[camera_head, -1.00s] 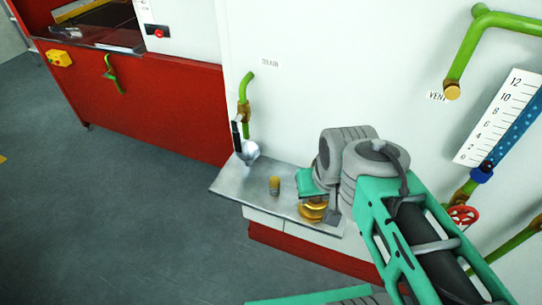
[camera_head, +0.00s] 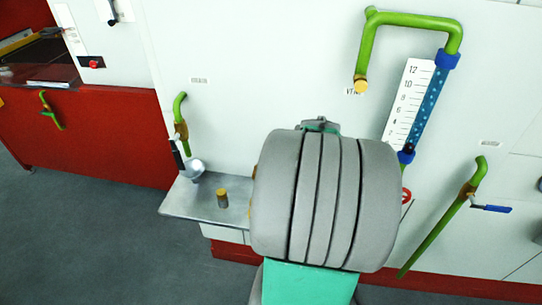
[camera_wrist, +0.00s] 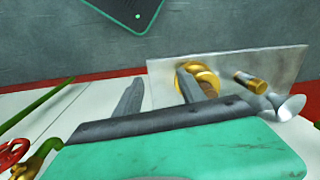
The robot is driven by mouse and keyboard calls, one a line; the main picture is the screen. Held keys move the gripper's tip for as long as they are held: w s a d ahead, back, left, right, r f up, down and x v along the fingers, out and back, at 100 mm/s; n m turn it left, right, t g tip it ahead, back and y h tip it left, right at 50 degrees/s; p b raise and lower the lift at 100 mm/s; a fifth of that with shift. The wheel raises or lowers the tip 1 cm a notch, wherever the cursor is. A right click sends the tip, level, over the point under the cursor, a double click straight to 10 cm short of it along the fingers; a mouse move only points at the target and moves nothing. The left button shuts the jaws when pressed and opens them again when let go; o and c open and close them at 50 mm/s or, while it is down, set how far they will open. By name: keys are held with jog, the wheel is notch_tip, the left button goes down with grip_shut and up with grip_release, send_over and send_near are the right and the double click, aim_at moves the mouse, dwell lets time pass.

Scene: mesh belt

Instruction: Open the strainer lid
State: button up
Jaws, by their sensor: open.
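A round brass fitting (camera_wrist: 206,78), which looks like the strainer with its lid, sits on the metal shelf in the wrist view. In the head view it is hidden behind my arm, apart from perhaps a sliver of brass at the arm's left edge. My gripper (camera_wrist: 159,78) is open in the wrist view, with nothing seen between its two grey fingers. The right finger overlaps the brass fitting in the picture; I cannot tell whether they touch. In the head view my gripper is hidden behind the arm.
The metal shelf (camera_head: 193,202) also carries a small brass-topped cylinder (camera_head: 222,198) and a silver funnel (camera_head: 194,168) under a green drain pipe (camera_head: 179,110). A red handwheel (camera_wrist: 12,150) and green pipes stand at the wrist view's left. Floor left of the shelf is clear.

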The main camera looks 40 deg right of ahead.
jog(key=w+d+f+t+y, duration=0.15)
jog(key=w+d+t, duration=0.25)
jog(key=d, duration=0.7)
jog(key=w+r+n+t+y, duration=0.1)
jog(key=w+r+t+y, duration=0.15)
jog(key=w+r, duration=0.65)
jog(key=shift+t+h, duration=0.35)
jog(key=shift+h, duration=0.05)
jog(key=x, duration=0.3)
jog(key=a+x, duration=0.1)
jog(key=x, duration=0.1)
jog(key=shift+a+f+p, duration=0.2)
jog(key=shift+p, duration=0.2)
jog(key=shift+c, duration=0.2)
grip_shut()
